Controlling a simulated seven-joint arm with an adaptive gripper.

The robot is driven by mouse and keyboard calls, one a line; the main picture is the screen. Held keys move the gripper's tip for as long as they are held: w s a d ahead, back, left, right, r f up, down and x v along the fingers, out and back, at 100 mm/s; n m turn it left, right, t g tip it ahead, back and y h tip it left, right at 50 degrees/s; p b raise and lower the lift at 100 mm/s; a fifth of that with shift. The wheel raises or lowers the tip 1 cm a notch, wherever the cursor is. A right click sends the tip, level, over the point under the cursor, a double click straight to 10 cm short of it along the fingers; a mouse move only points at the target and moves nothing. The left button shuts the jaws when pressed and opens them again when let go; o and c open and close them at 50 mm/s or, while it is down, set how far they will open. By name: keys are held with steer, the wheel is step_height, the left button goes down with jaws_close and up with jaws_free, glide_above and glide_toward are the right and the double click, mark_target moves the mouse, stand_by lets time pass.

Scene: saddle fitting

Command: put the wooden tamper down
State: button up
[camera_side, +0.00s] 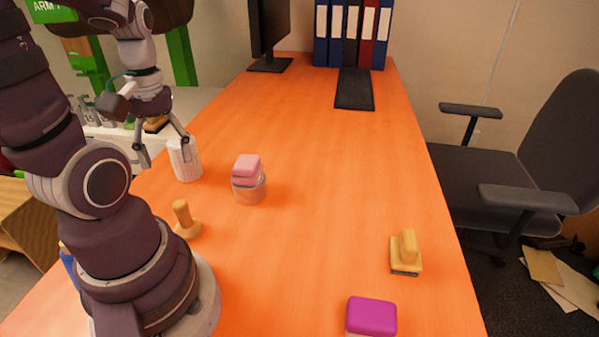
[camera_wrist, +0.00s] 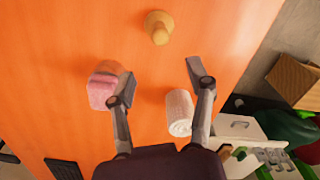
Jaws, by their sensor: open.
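The wooden tamper (camera_side: 186,221) stands on the orange table, handle up and wide end down, beside my arm's base in the side view. It also shows at the top of the wrist view (camera_wrist: 158,27), seen from above. My gripper (camera_side: 164,150) is open and empty, raised above the table near a white roll. In the wrist view my gripper's fingers (camera_wrist: 162,78) are spread wide, with bare orange table between their tips. The tamper lies beyond the fingertips there, apart from both.
The white ribbed roll (camera_side: 185,159) stands near my gripper. A clear container (camera_side: 249,192) with pink blocks is to its right. A wooden-handled brush or stamp (camera_side: 405,254) and a purple block (camera_side: 371,314) are nearer the right edge. The middle of the orange table (camera_side: 320,170) is clear.

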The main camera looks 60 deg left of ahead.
steer(key=w+d+r+m+t, duration=0.3)
steer(key=w+d+m, duration=0.1)
steer(key=d+m, duration=0.2)
steer(key=w+d+r+m+t, duration=0.2)
steer(key=w+d+r+m, duration=0.1)
steer(key=d+m, duration=0.4)
steer(key=shift+w+m+t, duration=0.35)
steer(key=shift+m+t, duration=0.05)
steer(key=shift+m, duration=0.3)
